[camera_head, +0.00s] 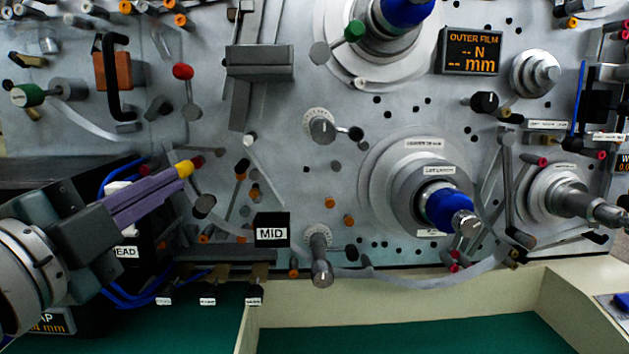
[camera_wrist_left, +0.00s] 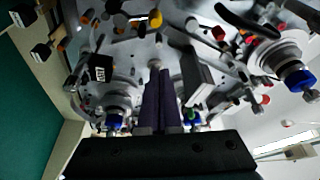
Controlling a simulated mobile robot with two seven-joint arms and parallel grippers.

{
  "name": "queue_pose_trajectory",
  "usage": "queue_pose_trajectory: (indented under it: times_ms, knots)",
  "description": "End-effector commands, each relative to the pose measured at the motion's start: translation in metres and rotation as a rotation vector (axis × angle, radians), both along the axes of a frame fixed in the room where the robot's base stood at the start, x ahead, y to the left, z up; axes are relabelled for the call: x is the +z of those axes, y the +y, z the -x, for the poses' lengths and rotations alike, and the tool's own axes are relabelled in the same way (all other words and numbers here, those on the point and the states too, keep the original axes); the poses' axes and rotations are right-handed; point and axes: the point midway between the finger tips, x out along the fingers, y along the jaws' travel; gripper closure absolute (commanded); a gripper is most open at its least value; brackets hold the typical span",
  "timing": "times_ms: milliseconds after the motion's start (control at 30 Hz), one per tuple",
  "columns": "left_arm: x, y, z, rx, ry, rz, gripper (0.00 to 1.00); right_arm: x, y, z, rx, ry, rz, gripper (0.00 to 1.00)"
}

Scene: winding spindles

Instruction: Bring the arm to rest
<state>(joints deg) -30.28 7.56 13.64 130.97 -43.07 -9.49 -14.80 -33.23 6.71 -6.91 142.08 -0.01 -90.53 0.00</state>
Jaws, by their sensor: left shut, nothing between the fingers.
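My left gripper (camera_head: 176,184) comes in from the left in the head view, in front of the lower left part of the grey machine panel (camera_head: 330,215). Its purple fingers are shut together with nothing between them, pointing up and to the right. A yellow and red tipped part (camera_head: 184,169) shows right at the fingertips in the head view; I cannot tell whether they touch. In the left wrist view the closed fingers (camera_wrist_left: 163,68) point toward the panel. My right gripper is in neither view.
Blue-ended spindles (camera_head: 446,210) and many small rollers stick out of the panel. A black MID box (camera_head: 272,230) is to the right of the gripper. Blue cables (camera_head: 135,299) run below it. A cream-edged tray (camera_head: 400,297) with a green floor lies along the bottom.

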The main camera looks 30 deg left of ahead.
Motion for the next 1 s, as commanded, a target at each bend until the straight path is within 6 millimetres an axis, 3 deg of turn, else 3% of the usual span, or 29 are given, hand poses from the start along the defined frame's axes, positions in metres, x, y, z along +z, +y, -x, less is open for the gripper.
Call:
queue_pose_trajectory:
  times_ms: [233,367,467,567,700,833,900,1000]
  knots:
    - [-0.001,0.000,0.000,0.003,0.004,0.010,1.00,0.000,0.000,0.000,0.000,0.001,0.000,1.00]
    - [-0.018,0.005,0.002,0.055,0.057,0.140,1.00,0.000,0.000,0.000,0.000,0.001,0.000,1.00]
    - [-0.053,0.005,0.011,0.139,0.177,0.365,1.00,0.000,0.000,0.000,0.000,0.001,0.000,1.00]
    - [-0.103,-0.013,0.031,0.229,0.369,0.628,1.00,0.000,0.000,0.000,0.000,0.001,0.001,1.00]
    - [-0.160,-0.059,0.075,0.323,0.673,0.898,1.00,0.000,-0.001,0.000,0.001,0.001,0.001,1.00]
    - [-0.191,-0.107,0.126,0.385,0.966,1.050,1.00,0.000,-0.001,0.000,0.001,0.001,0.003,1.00]
    - [-0.198,-0.131,0.156,0.410,1.126,1.099,1.00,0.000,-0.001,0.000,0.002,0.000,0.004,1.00]
    - [-0.149,-0.129,0.156,0.415,1.123,1.099,1.00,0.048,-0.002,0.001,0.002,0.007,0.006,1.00]
